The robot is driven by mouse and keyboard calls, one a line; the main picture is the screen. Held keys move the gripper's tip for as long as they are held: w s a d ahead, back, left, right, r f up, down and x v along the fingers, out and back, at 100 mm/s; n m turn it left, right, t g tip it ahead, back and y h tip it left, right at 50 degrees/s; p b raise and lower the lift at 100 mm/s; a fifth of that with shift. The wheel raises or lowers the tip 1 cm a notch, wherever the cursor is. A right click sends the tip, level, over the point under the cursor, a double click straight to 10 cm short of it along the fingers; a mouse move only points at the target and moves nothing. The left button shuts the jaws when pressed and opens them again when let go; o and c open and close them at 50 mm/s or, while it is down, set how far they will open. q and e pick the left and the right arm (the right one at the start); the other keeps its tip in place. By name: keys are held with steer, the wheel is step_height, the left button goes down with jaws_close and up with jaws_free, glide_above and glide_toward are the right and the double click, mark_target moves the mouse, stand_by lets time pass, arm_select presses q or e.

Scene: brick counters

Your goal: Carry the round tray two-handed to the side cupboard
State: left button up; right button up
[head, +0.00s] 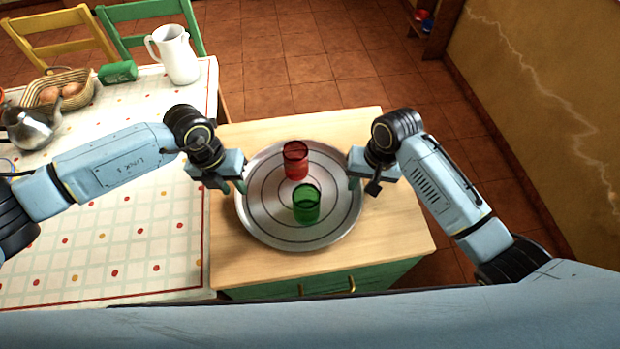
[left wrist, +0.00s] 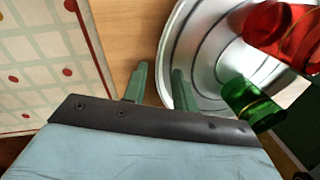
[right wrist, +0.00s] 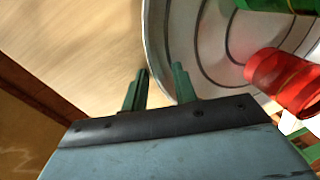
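The round metal tray (head: 262,222) rests on a wooden-topped green cupboard (head: 395,240) with brass handles. A red glass (head: 296,163) stands on it towards the back, and a green glass (head: 306,206) stands in front. My left gripper (head: 241,186) is at the tray's left edge. In the left wrist view its two fingers (left wrist: 160,84) are apart, with the tray rim between them. My right gripper (head: 353,182) is at the right edge. In the right wrist view its fingers (right wrist: 160,82) are also apart, on either side of the rim. Finger contact with the rim is not visible.
A table with a dotted cloth (head: 120,255) adjoins the cupboard on the left. It carries a white jug (head: 176,55), a basket (head: 58,88), a green box (head: 117,72) and a metal kettle (head: 32,128). Tiled floor (head: 290,60) lies open behind; a wall (head: 550,90) is at right.

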steer(key=shift+r, duration=0.25)
arm_select(q)
step_height(320, 180, up, 10)
steer(key=a, duration=0.1)
steer(key=shift+w+a, duration=0.15)
steer(key=shift+a, duration=0.25)
arm_select(e)
step_height(320, 180, up, 11)
steer(key=d, duration=0.2)
steer(key=shift+s+r, duration=0.15)
steer(key=shift+r, duration=0.05)
